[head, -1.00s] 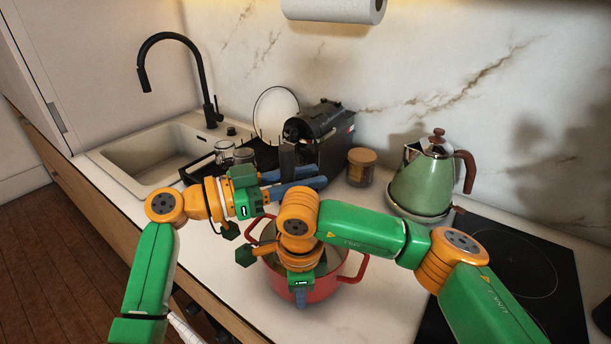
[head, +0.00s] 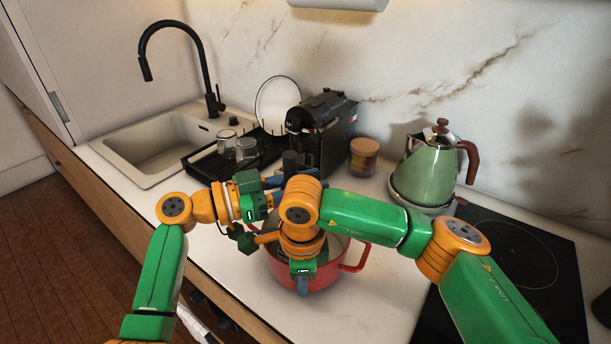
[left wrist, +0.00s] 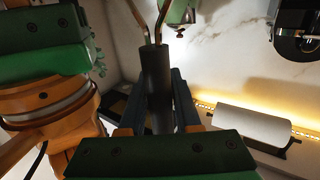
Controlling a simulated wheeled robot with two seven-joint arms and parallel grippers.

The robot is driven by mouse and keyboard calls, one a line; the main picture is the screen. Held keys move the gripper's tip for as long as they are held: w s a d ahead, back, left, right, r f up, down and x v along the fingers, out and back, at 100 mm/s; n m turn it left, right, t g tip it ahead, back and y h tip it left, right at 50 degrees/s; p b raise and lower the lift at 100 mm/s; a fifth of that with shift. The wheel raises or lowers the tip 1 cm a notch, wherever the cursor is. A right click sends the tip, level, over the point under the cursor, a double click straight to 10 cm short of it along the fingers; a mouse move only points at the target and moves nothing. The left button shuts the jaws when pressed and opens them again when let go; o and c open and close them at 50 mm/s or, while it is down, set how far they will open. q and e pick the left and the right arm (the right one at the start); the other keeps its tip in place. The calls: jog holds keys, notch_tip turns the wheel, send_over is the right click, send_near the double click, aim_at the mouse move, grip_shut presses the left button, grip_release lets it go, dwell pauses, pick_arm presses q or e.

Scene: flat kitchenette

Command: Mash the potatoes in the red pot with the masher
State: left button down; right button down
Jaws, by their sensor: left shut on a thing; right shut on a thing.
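The red pot (head: 335,278) stands on the counter, its inside mostly hidden by my right arm. I cannot make out potatoes. My left gripper (head: 284,180) is above the pot's far side, shut on the upright dark handle of the masher (head: 290,162). In the left wrist view the masher's dark handle (left wrist: 157,85) sits between the fingers, with two metal rods at its end. The masher's head is hidden. My right gripper (head: 303,284) points down at the pot's near side and is shut, apparently on the pot's rim; the contact is hidden.
A black coffee machine (head: 322,130), a lidded jar (head: 364,156) and a green kettle (head: 428,170) stand behind the pot. A drying rack (head: 205,165) with glasses and the sink (head: 150,160) are left. A black hob (head: 520,260) is right. Counter between pot and hob is partly clear.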

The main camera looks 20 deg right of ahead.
pick_arm(q)
notch_tip(320, 180, up, 3)
jog(key=shift+r, duration=0.1)
dwell(0.5)
jog(key=shift+s, duration=0.1)
